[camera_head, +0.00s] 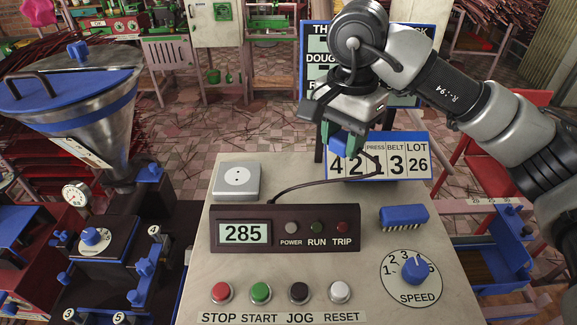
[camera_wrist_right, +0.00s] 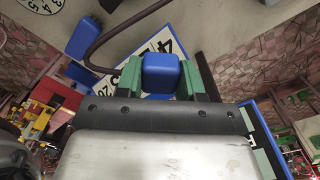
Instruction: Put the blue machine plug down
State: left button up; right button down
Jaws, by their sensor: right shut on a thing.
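My right gripper (camera_head: 342,138) is shut on the blue machine plug (camera_head: 341,147), above the far edge of the console and in front of the number board. In the right wrist view the plug (camera_wrist_right: 161,74) sits between the two green fingertips of the gripper (camera_wrist_right: 160,82). A dark cord (camera_head: 290,186) runs from the plug area down to the display box on the console. A grey socket box (camera_head: 237,180) with a round white face stands on the console's far left, apart from the plug. My left gripper is not in view.
The console (camera_head: 300,265) carries a display box (camera_head: 285,229) reading 285, several buttons, a speed knob (camera_head: 414,268) and a ribbed blue block (camera_head: 404,216). The number board (camera_head: 405,158) stands behind. A steel hopper (camera_head: 85,95) is at left.

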jog(key=p, duration=0.2)
send_near(285, 186)
jog(key=s+d, duration=0.2)
jog(key=d, duration=0.1)
jog(key=w+a+f, duration=0.1)
jog(key=w+a+f+p, duration=0.1)
jog(key=a, duration=0.1)
jog(key=shift+f, duration=0.2)
notch_tip(285, 186, down, 3)
jog(key=shift+f+p, duration=0.1)
jog(key=shift+p, duration=0.8)
jog(key=shift+f, duration=0.2)
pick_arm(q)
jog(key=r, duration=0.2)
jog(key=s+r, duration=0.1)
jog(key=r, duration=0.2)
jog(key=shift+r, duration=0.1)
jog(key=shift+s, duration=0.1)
pick_arm(e)
jog(key=shift+f, duration=0.1)
pick_arm(q)
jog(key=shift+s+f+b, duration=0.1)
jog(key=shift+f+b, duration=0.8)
jog(key=shift+b, duration=0.05)
pick_arm(e)
jog(key=shift+f, duration=0.6)
